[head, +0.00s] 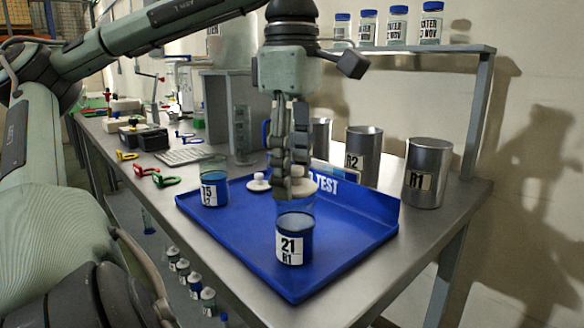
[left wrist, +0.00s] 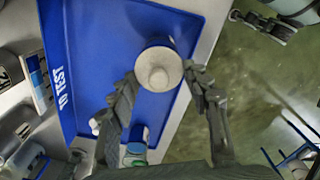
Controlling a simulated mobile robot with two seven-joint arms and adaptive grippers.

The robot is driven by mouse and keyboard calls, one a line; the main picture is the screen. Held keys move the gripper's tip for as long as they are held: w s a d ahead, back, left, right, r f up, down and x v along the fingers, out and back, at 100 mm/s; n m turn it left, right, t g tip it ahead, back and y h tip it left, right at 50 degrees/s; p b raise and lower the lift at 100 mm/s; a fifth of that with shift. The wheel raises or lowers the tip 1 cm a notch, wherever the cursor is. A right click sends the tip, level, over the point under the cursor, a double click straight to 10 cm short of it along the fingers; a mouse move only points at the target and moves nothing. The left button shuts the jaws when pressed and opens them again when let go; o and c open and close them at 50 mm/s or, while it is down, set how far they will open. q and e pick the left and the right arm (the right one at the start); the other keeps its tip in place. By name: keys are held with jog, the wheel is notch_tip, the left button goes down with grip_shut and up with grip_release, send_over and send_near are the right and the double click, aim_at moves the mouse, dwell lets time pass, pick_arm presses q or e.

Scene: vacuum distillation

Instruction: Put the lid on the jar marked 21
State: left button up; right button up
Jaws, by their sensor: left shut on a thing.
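The jar marked 21 (head: 294,248) stands upright near the front of the blue tray (head: 338,247), with blue liquid below and clear glass above. My left gripper (head: 290,190) points down over it, its fingers shut on a pale round lid (head: 305,186).
Another lid (head: 258,182) lies on the tray, beside a jar marked 15 (head: 214,190). Metal canisters marked R2 (head: 363,153) and R1 (head: 428,174) stand behind and right. A shelf (head: 440,49) holds several blue-capped bottles. The tray's front right is clear.

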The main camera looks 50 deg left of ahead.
pick_arm(q)
jog(key=shift+f, duration=0.5)
dwell(1.0)
jog(key=o, duration=1)
jog(key=shift+o, duration=0.2)
jog(key=o, duration=0.5)
